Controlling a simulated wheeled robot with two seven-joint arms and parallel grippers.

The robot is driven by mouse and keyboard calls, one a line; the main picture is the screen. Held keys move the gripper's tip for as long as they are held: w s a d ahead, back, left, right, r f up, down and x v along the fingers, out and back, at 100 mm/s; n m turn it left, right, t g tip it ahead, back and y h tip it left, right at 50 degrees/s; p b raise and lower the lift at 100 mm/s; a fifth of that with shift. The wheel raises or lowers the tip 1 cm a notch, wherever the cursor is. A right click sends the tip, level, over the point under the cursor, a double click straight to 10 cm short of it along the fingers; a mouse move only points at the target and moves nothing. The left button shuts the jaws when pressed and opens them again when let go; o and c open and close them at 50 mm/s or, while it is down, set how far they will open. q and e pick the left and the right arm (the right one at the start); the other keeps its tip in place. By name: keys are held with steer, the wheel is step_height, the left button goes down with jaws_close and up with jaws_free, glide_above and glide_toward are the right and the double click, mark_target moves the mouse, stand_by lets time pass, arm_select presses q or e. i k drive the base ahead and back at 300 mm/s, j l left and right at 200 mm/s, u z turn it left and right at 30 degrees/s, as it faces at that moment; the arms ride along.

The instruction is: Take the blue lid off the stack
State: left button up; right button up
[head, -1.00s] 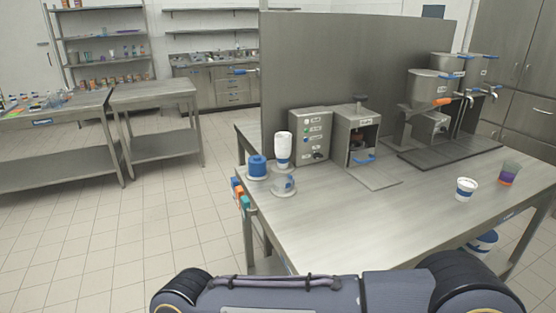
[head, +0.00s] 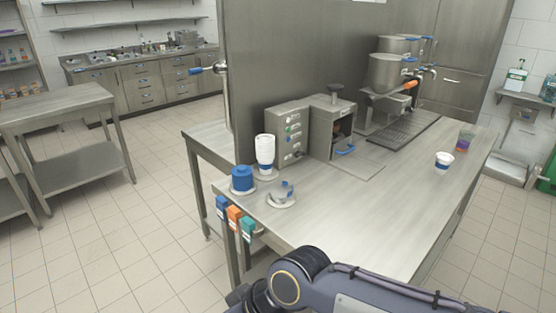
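A stack of blue lids (head: 242,180) stands on a round base at the near left corner of the steel table (head: 330,215). I cannot tell the single lids apart. A stack of white cups (head: 265,150) stands just behind it to the right. A clear, low item with some blue (head: 284,192) sits on another round base to the right of the lids. One of my arms crosses the bottom right of the view, below the table edge and well apart from the lids. Neither gripper shows.
A grey box with buttons (head: 288,135) and a machine with a blue handle (head: 335,130) stand behind the stacks. A white cup (head: 444,161) and a purple-orange cup (head: 465,139) stand at the right. Blue, orange and teal boxes (head: 234,217) hang at the left edge. The table's middle is clear.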

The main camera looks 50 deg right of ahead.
mark_target(241, 171)
steer(key=i+z, duration=0.7)
steer(key=z, duration=0.15)
steer(key=i+j+z, duration=0.1)
steer(key=i+z, duration=0.2)
steer(key=z, duration=0.15)
steer(key=i+z, duration=0.2)
steer(key=z, duration=0.25)
steer(key=i+z, duration=0.15)
steer(key=z, duration=0.3)
steer(key=i+z, duration=0.2)
steer(key=z, duration=0.3)
steer(key=i+j+z, duration=0.15)
steer(key=z, duration=0.3)
